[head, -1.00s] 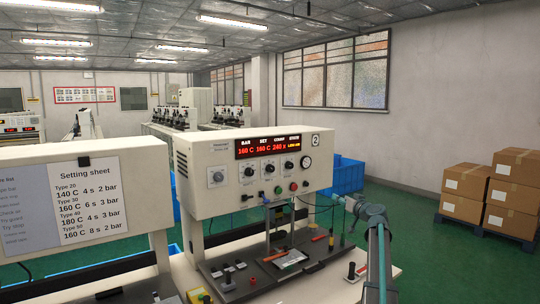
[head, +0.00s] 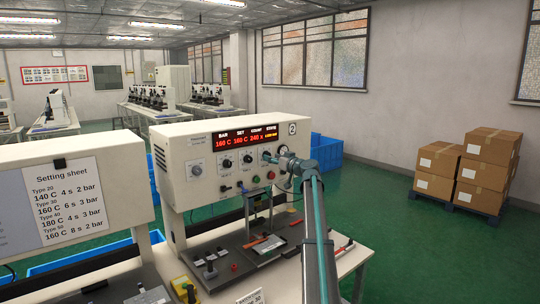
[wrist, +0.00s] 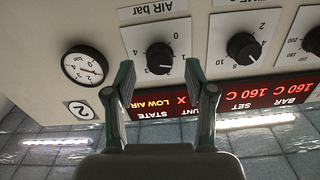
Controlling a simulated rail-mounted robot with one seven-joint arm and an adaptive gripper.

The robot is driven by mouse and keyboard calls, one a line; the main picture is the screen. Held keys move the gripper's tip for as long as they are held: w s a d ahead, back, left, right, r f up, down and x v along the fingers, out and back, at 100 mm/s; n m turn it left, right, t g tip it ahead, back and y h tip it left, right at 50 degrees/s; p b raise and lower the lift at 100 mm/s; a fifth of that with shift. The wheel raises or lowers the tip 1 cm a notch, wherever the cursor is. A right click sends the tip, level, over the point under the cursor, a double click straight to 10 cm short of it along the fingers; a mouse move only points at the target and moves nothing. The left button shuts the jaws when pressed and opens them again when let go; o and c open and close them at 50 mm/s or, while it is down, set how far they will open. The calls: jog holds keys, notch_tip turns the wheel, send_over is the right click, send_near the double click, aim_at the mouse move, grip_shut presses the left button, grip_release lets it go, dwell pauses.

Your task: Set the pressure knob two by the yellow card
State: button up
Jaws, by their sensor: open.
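The pressure knob of station two, a black knob marked "AIR bar" (wrist: 159,58), shows upside down in the wrist view. Its exact setting is not clear. My gripper (wrist: 160,75) is open, its fingers spread to either side of the knob, apart from it. In the head view my gripper (head: 270,157) is at the panel's right side and covers this knob. The setting sheet (head: 66,200) lists types 20 to 50 with bar values. A yellow item (head: 182,289) is at the lower edge, and a partly cut-off white card (head: 251,297) lies near it; I cannot confirm a yellow card.
Station two's white panel (head: 175,150) carries other knobs (head: 227,163), a round gauge (wrist: 85,66) and a red display (wrist: 235,97), partly reading "LOW AIR". A press bed with tools (head: 262,243) lies below. Boxes (head: 435,175) stand at right.

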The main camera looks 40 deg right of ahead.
jog(key=shift+w, duration=1.15)
grip_shut()
